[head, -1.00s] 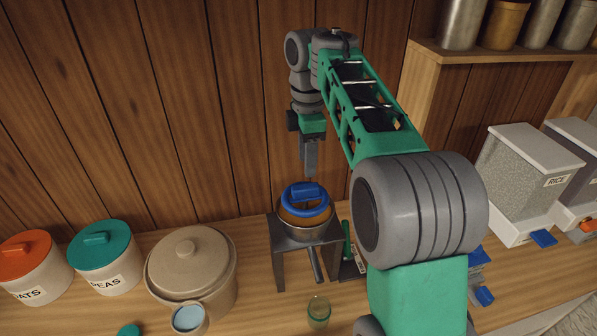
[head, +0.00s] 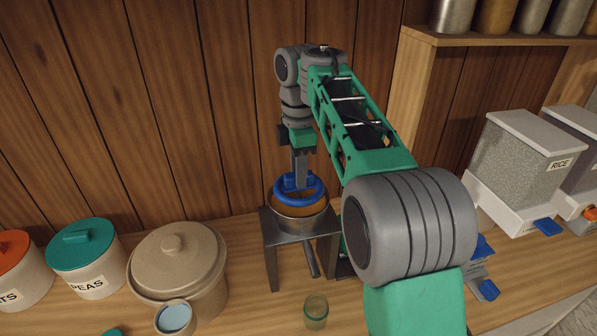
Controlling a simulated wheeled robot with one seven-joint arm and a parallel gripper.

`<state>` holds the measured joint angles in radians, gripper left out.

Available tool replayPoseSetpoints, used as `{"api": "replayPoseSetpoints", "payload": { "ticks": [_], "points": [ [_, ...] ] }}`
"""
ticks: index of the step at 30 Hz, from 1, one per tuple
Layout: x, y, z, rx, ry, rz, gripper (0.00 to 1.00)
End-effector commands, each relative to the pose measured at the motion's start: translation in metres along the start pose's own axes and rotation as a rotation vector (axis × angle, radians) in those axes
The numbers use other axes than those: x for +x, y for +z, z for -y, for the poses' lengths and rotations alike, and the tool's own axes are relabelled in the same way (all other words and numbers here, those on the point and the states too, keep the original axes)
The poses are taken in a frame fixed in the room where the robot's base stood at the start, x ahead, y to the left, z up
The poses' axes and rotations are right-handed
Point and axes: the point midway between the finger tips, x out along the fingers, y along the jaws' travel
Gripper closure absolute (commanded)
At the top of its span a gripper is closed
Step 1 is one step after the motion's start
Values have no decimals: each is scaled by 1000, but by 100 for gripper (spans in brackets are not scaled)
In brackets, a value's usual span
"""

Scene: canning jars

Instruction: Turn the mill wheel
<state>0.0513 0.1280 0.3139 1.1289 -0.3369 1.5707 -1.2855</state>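The blue mill wheel (head: 299,198) sits on top of a metal bowl (head: 300,222) with an orange-brown inside. The bowl rests on a dark grey stand (head: 272,240) on the counter. A blue block-like part (head: 290,183) stands at the back of the wheel. My gripper (head: 300,176) points straight down from above, with its fingertips at this blue part. The fingers overlap in this view, so I cannot tell whether they are closed on it. A grey spout or bar (head: 311,258) shows under the bowl.
A small green glass jar (head: 316,312) stands in front of the stand. A beige lidded crock (head: 178,262), a teal-lidded PEAS canister (head: 82,255) and an orange-lidded canister (head: 18,270) stand left. A RICE dispenser (head: 522,160) stands right. The wooden wall is close behind.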

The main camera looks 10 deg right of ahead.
Motion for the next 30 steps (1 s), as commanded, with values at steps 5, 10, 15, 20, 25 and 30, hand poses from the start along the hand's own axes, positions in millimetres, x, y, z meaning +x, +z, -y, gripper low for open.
{"api": "replayPoseSetpoints", "payload": {
  "ticks": [5,10,15,20,25,30],
  "points": [
    [0,0,0,1,0,0,84],
    [0,0,0,1,0,0,98],
    [0,0,0,1,0,0,100],
    [0,0,0,2,0,0,100],
    [0,0,0,23,0,0,100],
    [0,0,0,87,0,0,100]
  ]
}}
